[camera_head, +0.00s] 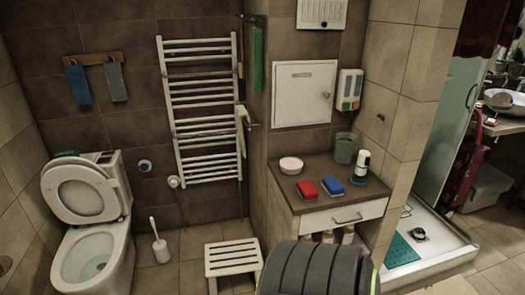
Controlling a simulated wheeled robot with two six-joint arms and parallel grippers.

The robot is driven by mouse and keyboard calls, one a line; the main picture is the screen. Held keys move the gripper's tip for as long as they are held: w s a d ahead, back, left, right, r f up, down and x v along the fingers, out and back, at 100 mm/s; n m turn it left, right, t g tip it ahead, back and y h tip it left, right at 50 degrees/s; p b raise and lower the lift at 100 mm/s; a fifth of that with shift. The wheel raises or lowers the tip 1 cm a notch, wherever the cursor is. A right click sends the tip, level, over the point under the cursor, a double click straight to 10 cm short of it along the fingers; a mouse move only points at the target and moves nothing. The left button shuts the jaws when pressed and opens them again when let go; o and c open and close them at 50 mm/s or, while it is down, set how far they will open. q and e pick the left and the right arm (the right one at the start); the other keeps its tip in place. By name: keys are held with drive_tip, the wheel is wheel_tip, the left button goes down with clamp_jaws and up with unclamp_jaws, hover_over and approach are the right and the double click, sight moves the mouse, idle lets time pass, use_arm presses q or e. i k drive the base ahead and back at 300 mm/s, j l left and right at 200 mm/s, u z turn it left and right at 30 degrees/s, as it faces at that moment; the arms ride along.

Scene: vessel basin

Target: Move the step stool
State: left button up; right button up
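The white step stool (233,257) stands upright on the tiled floor at the bottom centre of the head view. Its top is slatted, and the legs at its front run down towards the picture's bottom edge. It is between the toilet brush and the wooden cabinet, below the towel radiator. Neither of my grippers shows in this view, so nothing is seen touching the stool.
A toilet (93,258) with raised lid and a toilet brush (160,248) stand left. A cabinet (330,220) stands right, with a shower tray (430,240) beyond. A dark ribbed shape (318,268), unclear what, fills the bottom centre. Floor between brush and stool is clear.

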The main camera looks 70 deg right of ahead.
sight(225, 258)
drive_tip(key=z, duration=2)
drive_tip(key=i+j, duration=0.2)
drive_tip(key=i, duration=0.4)
drive_tip(key=i+j, duration=0.2)
drive_tip(key=i, duration=0.4)
drive_tip(key=i+j, duration=0.2)
drive_tip(key=i, duration=0.35)
drive_tip(key=u, duration=0.05)
